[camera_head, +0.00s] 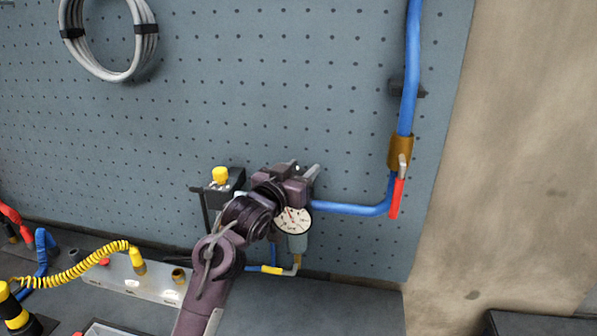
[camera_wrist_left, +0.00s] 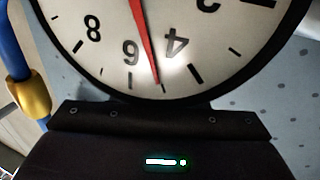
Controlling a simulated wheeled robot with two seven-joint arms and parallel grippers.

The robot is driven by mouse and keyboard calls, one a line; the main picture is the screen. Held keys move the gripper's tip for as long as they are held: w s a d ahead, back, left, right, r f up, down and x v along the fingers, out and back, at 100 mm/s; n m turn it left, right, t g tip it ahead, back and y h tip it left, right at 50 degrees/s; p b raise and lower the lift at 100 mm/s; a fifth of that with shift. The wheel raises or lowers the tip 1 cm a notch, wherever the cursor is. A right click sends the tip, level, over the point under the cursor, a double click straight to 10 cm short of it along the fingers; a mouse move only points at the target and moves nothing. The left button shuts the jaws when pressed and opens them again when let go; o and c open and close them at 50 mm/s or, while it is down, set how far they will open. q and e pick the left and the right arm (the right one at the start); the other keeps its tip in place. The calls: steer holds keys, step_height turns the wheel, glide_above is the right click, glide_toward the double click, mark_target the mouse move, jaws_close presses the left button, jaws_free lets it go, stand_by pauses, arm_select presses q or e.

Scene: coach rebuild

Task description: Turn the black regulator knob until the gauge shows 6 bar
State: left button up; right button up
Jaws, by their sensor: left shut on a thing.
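The round white gauge (camera_head: 293,220) is on the regulator on the pegboard, partly covered by my left arm. In the left wrist view the gauge face (camera_wrist_left: 105,40) appears upside down. Its red needle points between 4 and 6, slightly on the 6 side of the middle. My left gripper (camera_head: 304,173) is just above the gauge, shut on the black regulator knob, which its jaws and wrist hide. The fingertips are out of the left wrist view. The grey regulator bowl (camera_head: 297,243) hangs below the gauge. My right gripper is not in view.
A blue pipe (camera_head: 350,209) runs right to a brass valve (camera_head: 400,151) with a red lever (camera_head: 397,198). A coiled yellow hose (camera_head: 75,270) lies lower left. The pegboard above is mostly clear.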

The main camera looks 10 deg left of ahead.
arm_select(q)
steer(key=shift+m+g+h+p, duration=0.6)
steer(key=shift+m+h+p, duration=0.3)
steer(key=shift+h, duration=0.6)
steer(key=shift+d+f+m, duration=0.1)
steer(key=shift+d+m, duration=0.05)
steer(key=shift+m, duration=0.15)
steer(key=o, duration=0.6)
steer(key=shift+c, duration=0.2)
steer(key=shift+o, duration=1.2)
steer(key=shift+w+d+h, duration=0.1)
steer(key=shift+h, duration=0.2)
steer(key=shift+o, duration=0.8)
steer(key=shift+w+d+f, duration=0.1)
steer(key=shift+w+f, duration=0.05)
steer(key=shift+w, duration=0.1)
steer(key=b+v, duration=0.3)
steer(key=v, duration=0.4)
steer(key=shift+s+a, duration=0.2)
steer(key=shift+s, duration=0.25)
